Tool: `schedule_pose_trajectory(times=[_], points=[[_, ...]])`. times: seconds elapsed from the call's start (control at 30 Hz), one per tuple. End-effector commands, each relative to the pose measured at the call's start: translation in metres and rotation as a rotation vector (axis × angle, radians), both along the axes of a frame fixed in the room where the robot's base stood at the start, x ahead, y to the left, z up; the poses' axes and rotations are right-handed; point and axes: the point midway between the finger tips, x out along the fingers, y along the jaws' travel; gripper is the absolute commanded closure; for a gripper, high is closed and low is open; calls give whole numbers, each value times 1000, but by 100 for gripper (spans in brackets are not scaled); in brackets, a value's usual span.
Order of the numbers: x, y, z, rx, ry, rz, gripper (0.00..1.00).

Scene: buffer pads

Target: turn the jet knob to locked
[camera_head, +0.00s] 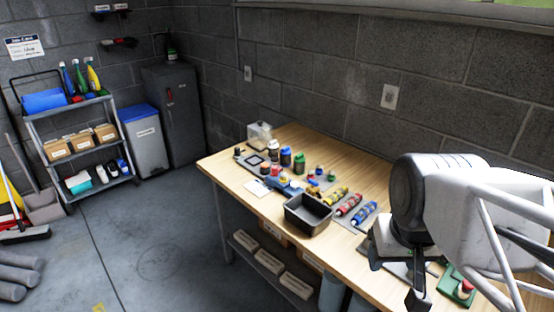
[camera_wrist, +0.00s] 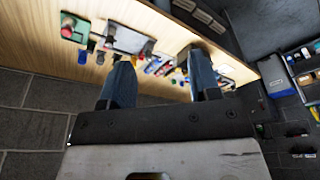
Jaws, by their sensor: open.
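My gripper (camera_head: 398,278) hangs above the right part of the wooden workbench in the head view. In the wrist view its two dark blue fingers (camera_wrist: 162,70) are apart with nothing between them. A green plate (camera_head: 461,287) with a red knob-like part is on the bench, right of my gripper; it also shows at upper left in the wrist view (camera_wrist: 74,28). A pale plate (camera_wrist: 124,37) with a dark knob-like part (camera_wrist: 148,48) lies beside it. I cannot tell for certain which is the jet knob, or read its setting. My gripper partly hides this area in the head view.
A black open bin (camera_head: 308,215) stands at the bench's front edge. Red, yellow and blue tubes (camera_head: 348,204) lie right of it; several small bottles (camera_head: 285,157) stand farther left. A block wall (camera_head: 320,60) runs behind the bench (camera_head: 225,167).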

Motion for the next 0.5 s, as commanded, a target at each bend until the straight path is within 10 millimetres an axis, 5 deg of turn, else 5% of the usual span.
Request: schedule_pose_trajectory(times=[0.27, 0.5], points=[[27, 4, 10, 3, 11, 63, 43], [80, 14, 25, 9, 28, 188, 43]])
